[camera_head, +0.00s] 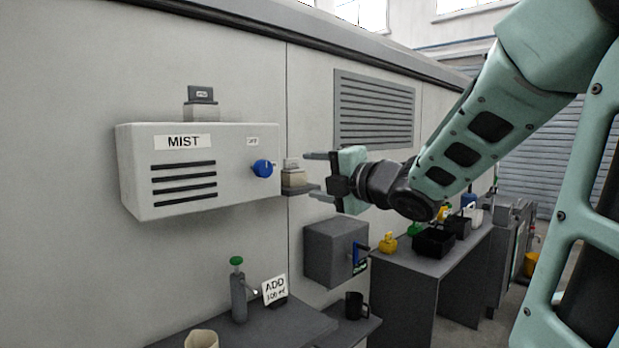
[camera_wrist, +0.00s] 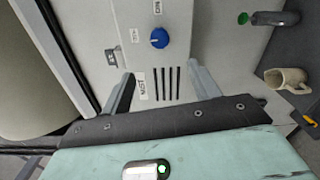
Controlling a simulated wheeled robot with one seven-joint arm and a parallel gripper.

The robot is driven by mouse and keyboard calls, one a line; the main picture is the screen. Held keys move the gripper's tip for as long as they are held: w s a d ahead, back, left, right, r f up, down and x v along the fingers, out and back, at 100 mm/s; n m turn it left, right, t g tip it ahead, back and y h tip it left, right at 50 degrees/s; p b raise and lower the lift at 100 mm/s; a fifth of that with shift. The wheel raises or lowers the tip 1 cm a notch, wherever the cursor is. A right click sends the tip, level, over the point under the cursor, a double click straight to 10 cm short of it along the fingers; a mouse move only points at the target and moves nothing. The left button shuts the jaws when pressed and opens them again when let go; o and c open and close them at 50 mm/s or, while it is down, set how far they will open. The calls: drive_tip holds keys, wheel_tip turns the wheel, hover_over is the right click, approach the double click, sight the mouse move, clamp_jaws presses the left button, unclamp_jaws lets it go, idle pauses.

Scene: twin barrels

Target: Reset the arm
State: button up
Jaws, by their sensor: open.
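My arm reaches in from the right in the head view, and my gripper (camera_head: 312,172) is at the right end of the grey MIST box (camera_head: 235,185) on the wall. The gripper is open, with nothing between its fingers. In the wrist view the two fingers of my gripper (camera_wrist: 162,82) stand apart, with the MIST box (camera_wrist: 150,20) beyond them. A blue knob (camera_head: 263,168) is on the box front, left of the fingers; it also shows in the wrist view (camera_wrist: 159,38). A small beige-and-grey block (camera_head: 294,178) shows beside the fingers; whether they touch it I cannot tell.
A grey wall box (camera_head: 335,252) with a blue lever and a bench (camera_head: 425,275) with black bins stand under my arm.

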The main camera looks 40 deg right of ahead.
drive_tip(key=a+f+m+g, duration=0.7)
drive_tip(key=a+f+m, duration=0.1)
drive_tip(key=a+f, duration=0.75)
drive_tip(key=s+a+f+m+g, duration=0.1)
drive_tip(key=s+a+f+g, duration=0.2)
drive_tip(key=s, duration=0.4)
drive_tip(key=s+a+f+m+g, duration=0.2)
drive_tip(key=s+a+f+g, duration=0.1)
drive_tip(key=s+a, duration=0.3)
drive_tip(key=s+a+f+m+g, duration=0.1)
drive_tip(key=s+a+f+g, duration=0.2)
drive_tip(key=s, duration=0.5)
drive_tip(key=shift+s+a+f+m+g, duration=0.15)
drive_tip(key=shift+a+f+m+g, duration=0.25)
drive_tip(key=shift+a+g, duration=0.5)
drive_tip(key=shift+a, duration=0.1)
